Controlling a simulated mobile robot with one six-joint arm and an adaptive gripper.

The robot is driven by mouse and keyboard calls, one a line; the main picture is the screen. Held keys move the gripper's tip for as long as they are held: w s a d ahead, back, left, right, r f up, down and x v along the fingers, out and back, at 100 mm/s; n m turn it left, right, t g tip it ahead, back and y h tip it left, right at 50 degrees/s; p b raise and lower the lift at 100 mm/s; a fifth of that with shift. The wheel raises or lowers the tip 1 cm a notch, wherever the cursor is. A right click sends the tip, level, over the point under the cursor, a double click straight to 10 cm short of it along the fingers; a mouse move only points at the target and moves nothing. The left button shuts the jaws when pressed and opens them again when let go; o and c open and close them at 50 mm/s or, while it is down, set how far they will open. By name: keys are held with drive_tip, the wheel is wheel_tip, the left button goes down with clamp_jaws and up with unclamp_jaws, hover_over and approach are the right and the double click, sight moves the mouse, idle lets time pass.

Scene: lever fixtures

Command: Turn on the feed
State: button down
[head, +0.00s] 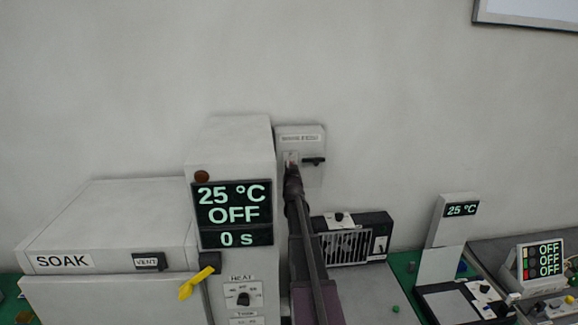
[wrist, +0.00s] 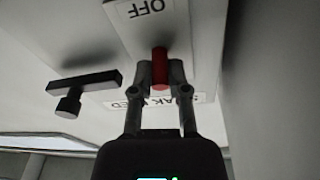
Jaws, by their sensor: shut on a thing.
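A pale wall box (head: 315,134) stands behind the tall oven column in the head view, with a label along its top too small to read. In the wrist view, the box (wrist: 205,60) appears upside down, with an OFF plate and a label partly covered by my fingers, showing "AK" and "ED". A red lever (wrist: 160,58) sticks out below the OFF plate. My gripper (wrist: 160,78) is shut on the red lever, one finger on each side. In the head view my gripper (head: 291,172) is at the box's lower left, and the lever is mostly hidden.
A black handle (head: 314,161) sits beside my gripper on the box and also shows in the wrist view (wrist: 85,85). The tall oven column (head: 232,145) reads 25 °C, OFF, 0 s and stands close on the left. A vented unit (head: 352,240) is at right.

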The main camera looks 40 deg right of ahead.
drive_tip(key=shift+w, duration=0.1)
drive_tip(key=c, duration=0.6)
unclamp_jaws()
drive_tip(key=shift+c, duration=0.2)
